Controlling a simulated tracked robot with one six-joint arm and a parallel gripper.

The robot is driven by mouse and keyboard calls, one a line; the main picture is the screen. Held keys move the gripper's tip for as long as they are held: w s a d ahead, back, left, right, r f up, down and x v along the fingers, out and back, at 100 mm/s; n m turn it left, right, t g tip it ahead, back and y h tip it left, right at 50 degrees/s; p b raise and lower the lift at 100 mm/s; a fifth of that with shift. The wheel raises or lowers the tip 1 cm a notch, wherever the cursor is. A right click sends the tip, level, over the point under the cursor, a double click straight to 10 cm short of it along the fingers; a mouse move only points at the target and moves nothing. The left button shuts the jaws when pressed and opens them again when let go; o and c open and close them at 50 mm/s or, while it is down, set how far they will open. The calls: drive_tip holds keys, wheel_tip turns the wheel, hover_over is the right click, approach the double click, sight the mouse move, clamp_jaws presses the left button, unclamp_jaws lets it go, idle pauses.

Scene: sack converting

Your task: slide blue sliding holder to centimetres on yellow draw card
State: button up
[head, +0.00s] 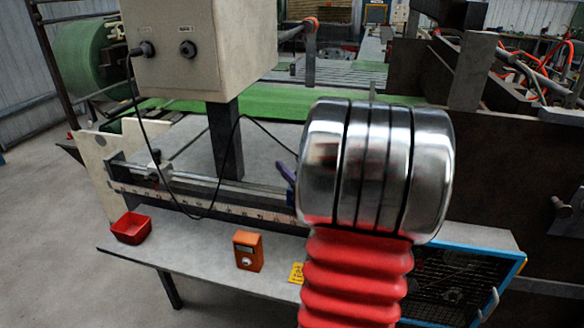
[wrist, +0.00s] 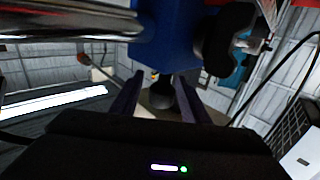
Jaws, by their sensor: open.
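The blue sliding holder (wrist: 168,38) is a blue block with a black knob (wrist: 226,38) on its right, close ahead in the wrist view beside a shiny rod. In the head view the holder is not clearly visible; my arm covers that end of the rail. My gripper (wrist: 160,84) is open, its two dark purple fingers pointing at the block's lower edge. I cannot tell whether they touch it. The yellow draw card (head: 296,272) lies on the bench in the head view, partly covered by my red arm sleeve; its writing is too small to read.
A rail with a pale scale (head: 215,204) runs along the bench, with a grey clamp (head: 154,167) near its left end. A grey box (head: 200,50) stands on a post behind it, its black cable looping in front. A red tray (head: 131,228) and orange device (head: 248,251) sit in front.

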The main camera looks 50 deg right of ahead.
clamp_jaws()
idle(0.3)
idle(0.4)
